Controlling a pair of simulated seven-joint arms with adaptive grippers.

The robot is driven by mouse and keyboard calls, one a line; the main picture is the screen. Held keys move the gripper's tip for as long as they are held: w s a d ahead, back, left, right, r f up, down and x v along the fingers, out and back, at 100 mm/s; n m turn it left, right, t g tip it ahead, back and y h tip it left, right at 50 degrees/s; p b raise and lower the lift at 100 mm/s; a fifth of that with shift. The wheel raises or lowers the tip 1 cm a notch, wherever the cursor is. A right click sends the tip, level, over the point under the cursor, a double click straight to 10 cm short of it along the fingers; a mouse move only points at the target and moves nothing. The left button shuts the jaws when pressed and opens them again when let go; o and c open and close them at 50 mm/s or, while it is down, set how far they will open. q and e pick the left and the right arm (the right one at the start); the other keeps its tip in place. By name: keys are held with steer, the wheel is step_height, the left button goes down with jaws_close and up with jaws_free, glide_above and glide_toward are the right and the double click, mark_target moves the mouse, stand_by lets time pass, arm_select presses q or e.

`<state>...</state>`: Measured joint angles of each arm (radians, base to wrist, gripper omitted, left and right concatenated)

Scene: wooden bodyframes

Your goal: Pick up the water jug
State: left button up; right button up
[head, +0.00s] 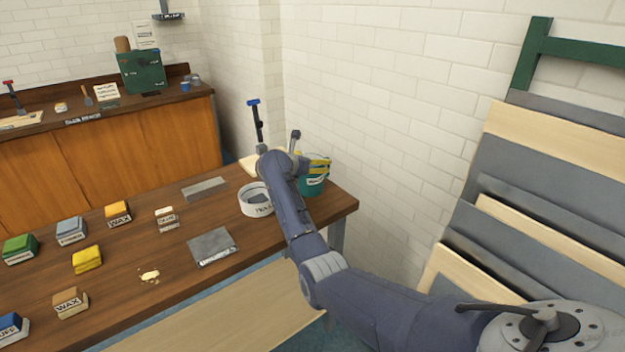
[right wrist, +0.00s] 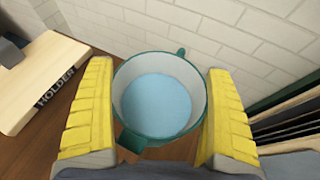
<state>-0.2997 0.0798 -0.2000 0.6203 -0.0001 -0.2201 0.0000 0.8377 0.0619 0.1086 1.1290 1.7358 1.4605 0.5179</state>
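The water jug (head: 313,186) is a teal-green vessel at the far right corner of the workbench, partly hidden by my right arm. In the right wrist view the jug (right wrist: 124,70) is seen from above, with pale blue water inside, a small tab at the back and a green handle at the front. My right gripper (head: 319,163) has yellow finger pads at the jug's upper part. In the wrist view the right gripper (right wrist: 160,68) is open, with one finger on each side of the jug. I cannot tell whether the pads touch it. My left gripper is not in view.
A white labelled tub (head: 256,203) stands just left of the jug. A wooden holder board (right wrist: 38,80) lies beside it. Wax blocks (head: 87,260) and a grey slab (head: 212,246) lie on the bench (head: 190,290). A brick wall and sheet rack (head: 540,190) are at the right.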

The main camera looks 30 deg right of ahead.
steer(key=c, duration=0.9)
steer(key=shift+r, duration=0.15)
steer(key=shift+c, duration=0.4)
steer(key=shift+r, duration=0.1)
step_height(320, 180, up, 20)
